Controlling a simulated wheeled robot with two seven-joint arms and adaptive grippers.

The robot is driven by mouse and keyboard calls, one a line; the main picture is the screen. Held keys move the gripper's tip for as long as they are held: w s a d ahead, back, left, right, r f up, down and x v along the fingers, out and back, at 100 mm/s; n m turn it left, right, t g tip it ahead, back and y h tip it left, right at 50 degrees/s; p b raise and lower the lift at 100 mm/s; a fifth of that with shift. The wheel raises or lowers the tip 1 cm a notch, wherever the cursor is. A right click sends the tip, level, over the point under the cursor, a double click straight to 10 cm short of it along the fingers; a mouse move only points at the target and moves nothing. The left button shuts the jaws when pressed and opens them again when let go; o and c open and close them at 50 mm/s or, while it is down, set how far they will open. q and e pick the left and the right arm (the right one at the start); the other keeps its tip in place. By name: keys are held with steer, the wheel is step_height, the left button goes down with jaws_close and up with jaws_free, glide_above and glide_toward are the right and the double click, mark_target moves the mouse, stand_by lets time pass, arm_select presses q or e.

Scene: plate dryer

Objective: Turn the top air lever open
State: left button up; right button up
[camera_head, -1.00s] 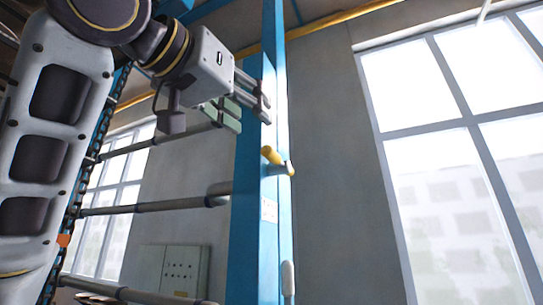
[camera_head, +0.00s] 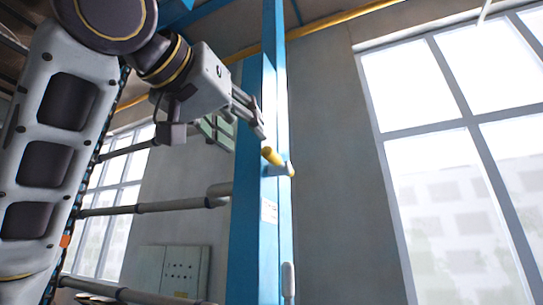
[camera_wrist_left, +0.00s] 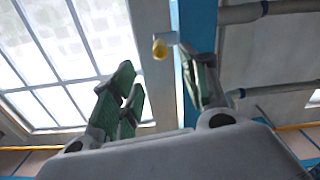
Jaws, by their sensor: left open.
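The top air lever (camera_head: 270,155) has a yellow grip and a grey mount on the blue post (camera_head: 246,225), near the middle of the head view. It also shows in the left wrist view, where its yellow knob (camera_wrist_left: 160,48) lies between the lines of the two fingers, beyond their tips. My left gripper (camera_head: 250,130) is open and empty, just above and to the left of the lever. Its green-padded fingers stand apart in the wrist view (camera_wrist_left: 165,82). I see no clear contact with the lever. My right gripper is out of view.
A grey-white handle (camera_head: 288,280) is lower on the post. Grey horizontal pipes (camera_head: 155,207) run left from the post. A grey control box (camera_head: 182,270) is on the wall behind. The space right of the post, before the large window (camera_head: 450,130), looks clear.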

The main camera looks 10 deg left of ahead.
mark_target(272, 162)
arm_select(q)
steer(key=p+x, duration=0.4)
steer(key=x, duration=0.8)
steer(key=shift+w+d, duration=0.15)
steer(key=shift+w, duration=0.4)
jaws_close()
